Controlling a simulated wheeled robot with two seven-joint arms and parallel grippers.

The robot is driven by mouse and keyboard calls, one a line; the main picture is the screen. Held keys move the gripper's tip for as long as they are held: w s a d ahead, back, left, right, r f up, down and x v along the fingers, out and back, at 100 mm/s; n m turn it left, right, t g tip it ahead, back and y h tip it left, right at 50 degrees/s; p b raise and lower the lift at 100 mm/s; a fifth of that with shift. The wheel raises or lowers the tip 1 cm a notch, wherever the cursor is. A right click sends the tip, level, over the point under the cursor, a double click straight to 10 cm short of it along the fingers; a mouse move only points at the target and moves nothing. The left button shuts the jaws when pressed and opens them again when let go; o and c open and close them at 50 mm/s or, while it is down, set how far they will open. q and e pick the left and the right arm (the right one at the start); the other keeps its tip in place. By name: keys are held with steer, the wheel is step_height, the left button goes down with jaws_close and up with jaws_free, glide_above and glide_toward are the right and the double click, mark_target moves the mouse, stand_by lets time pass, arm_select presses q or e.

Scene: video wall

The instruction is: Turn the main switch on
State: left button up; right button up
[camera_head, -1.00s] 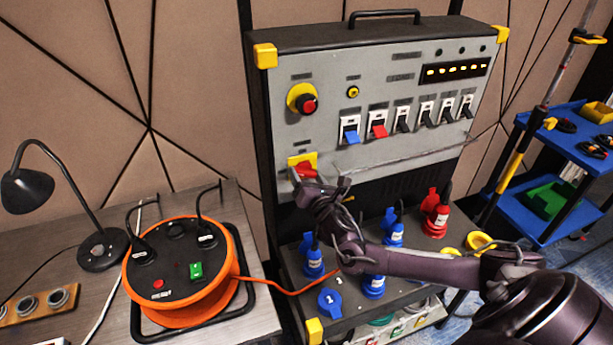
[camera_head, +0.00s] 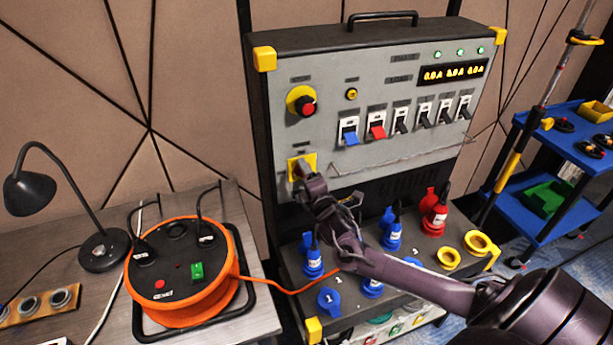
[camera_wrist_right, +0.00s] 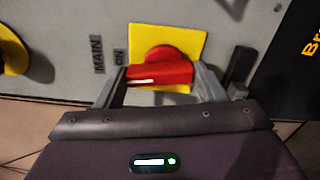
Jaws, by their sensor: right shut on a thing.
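The main switch is a red rotary handle (camera_wrist_right: 160,74) on a square yellow plate (camera_wrist_right: 190,44); the plate also shows in the head view (camera_head: 311,158), at the panel's lower left. In the right wrist view the handle lies crosswise, with its white mark toward the "ON" label (camera_wrist_right: 119,57). My right gripper (camera_wrist_right: 160,78) is shut on the handle, one finger at each end. In the head view the right gripper (camera_head: 303,172) hides most of the handle. My left gripper is not in view.
Three green lamps (camera_head: 460,52) glow above a lit display (camera_head: 453,75) reading 0.0A. A row of breakers (camera_head: 400,120) and a red emergency button (camera_head: 306,105) sit on the panel. Blue and red plugs (camera_head: 392,232) stand below, close to my right arm. An orange cable reel (camera_head: 180,280) is left.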

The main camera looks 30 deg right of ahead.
steer(key=shift+d+m, duration=0.1)
steer(key=shift+m, duration=1)
steer(key=o, duration=1)
steer(key=shift+b+v, duration=0.6)
steer(key=shift+v, duration=3.35)
